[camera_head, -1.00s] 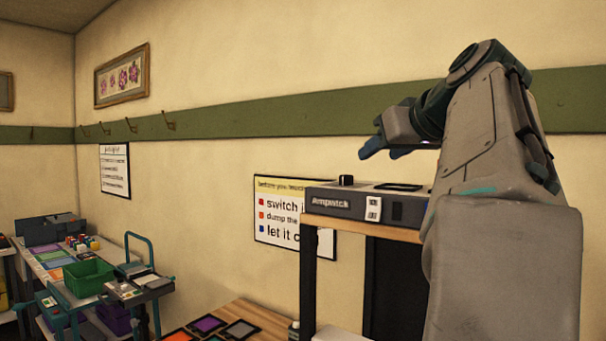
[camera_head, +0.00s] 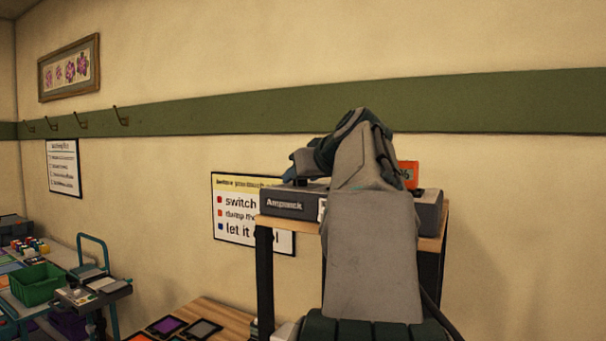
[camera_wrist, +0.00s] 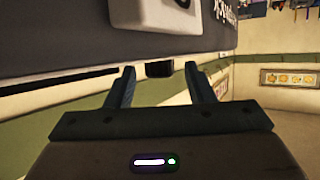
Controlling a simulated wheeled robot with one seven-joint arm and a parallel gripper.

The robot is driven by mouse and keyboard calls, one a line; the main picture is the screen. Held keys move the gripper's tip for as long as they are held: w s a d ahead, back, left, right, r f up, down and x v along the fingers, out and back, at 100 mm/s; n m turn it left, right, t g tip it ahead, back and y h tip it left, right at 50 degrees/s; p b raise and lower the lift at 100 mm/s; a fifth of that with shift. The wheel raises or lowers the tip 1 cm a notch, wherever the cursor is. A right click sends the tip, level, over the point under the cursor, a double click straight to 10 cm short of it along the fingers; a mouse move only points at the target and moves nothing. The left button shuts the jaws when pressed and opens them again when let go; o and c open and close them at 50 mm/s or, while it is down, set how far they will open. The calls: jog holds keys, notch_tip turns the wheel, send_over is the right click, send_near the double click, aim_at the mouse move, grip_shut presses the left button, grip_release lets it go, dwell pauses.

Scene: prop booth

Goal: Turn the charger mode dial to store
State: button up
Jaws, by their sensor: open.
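The charger (camera_head: 284,202), a dark grey box with a white "Ampwick" label, sits on a wood-topped stand. My gripper (camera_head: 297,164) is above the left part of its top in the head view. My arm hides much of the charger. In the wrist view, the charger's dark front (camera_wrist: 75,30) fills the top, seen inverted. A small black knob (camera_wrist: 158,69), seemingly the dial, juts from its edge and appears between the fingers of my open gripper (camera_wrist: 164,80). I cannot tell whether they touch it. No mode marks or pointer are legible.
An orange block (camera_head: 408,173) stands on the charger's right part, partly behind my arm. A wall sign (camera_head: 230,232) hangs behind the stand (camera_head: 264,275). A wooden table with dark-framed tiles (camera_head: 205,328) is below left.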

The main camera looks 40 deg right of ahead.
jog(key=c, duration=1)
jog(key=shift+a+m+h, duration=0.1)
jog(key=shift+m+h, duration=0.2)
jog(key=shift+w+a+m+g+h+p, duration=0.15)
jog(key=shift+m+g+h, duration=0.4)
jog(key=shift+m+h, duration=0.5)
jog(key=shift+a+m+g+h+p, duration=0.15)
jog(key=shift+m+g+h, duration=0.4)
jog(key=shift+m+h, duration=0.5)
jog(key=m+g+h, duration=0.2)
jog(key=m, duration=0.1)
jog(key=m+g+h+b, duration=0.1)
jog(key=g+h, duration=0.1)
jog(key=shift+w+a+m, duration=0.2)
jog(key=shift+w+m, duration=0.1)
jog(key=shift+w, duration=0.05)
jog(key=shift+w+m+g+h, duration=0.1)
jog(key=shift+m+g+h, duration=0.5)
jog(key=shift+m+g, duration=0.55)
jog(key=shift+f+g, duration=0.1)
jog(key=shift+g, duration=0.15)
jog(key=o, duration=1)
